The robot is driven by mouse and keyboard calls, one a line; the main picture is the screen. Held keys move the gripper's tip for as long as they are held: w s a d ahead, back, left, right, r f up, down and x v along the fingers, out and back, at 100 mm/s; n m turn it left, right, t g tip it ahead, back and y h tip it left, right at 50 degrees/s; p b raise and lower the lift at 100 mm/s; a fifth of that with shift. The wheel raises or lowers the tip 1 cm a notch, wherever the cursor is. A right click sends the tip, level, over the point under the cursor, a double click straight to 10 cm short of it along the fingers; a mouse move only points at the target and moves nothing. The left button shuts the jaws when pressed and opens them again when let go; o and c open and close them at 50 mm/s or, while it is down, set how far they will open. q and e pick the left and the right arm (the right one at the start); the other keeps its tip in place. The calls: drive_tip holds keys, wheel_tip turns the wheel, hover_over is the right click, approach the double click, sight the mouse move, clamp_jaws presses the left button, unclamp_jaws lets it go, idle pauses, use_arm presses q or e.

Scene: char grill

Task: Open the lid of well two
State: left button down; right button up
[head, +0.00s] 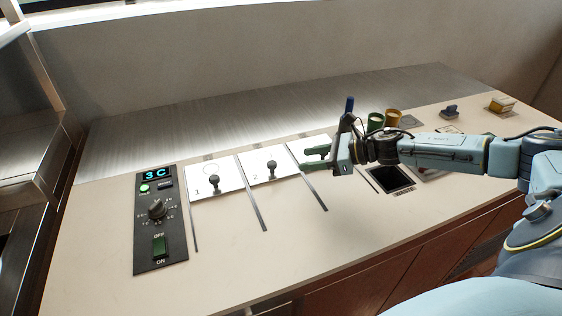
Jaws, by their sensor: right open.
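The lid of well two (259,175) is a white plate marked 2 and lies flat in the counter. Its dark knob (271,168) stands up near the middle. My right gripper (308,158) comes in from the right, with its open fingers pointing left. In the picture the fingers are to the right of the knob, apart from it, over the third lid (298,149). The gripper and arm hide part of that third lid. My left gripper is not in view.
The lid of well one (203,187) lies flat to the left. A control panel (160,220) with a lit display reading 3 C is beyond it. Green (376,121) and yellow (393,117) cups stand behind my right arm. The front counter strip is clear.

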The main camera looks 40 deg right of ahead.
sight(276, 164)
drive_tip(key=x, duration=0.5)
drive_tip(key=shift+r+p, duration=0.2)
drive_tip(key=shift+p, duration=0.15)
drive_tip(key=x, duration=0.3)
drive_tip(key=shift+w+a+f, duration=0.1)
drive_tip(key=shift+w+f, duration=0.05)
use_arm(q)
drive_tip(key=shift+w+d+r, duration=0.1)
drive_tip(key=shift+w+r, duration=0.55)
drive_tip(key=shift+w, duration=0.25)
use_arm(e)
drive_tip(key=shift+w+a+f, duration=0.15)
drive_tip(key=shift+w+a, duration=0.05)
drive_tip(key=shift+w, duration=0.05)
clamp_jaws()
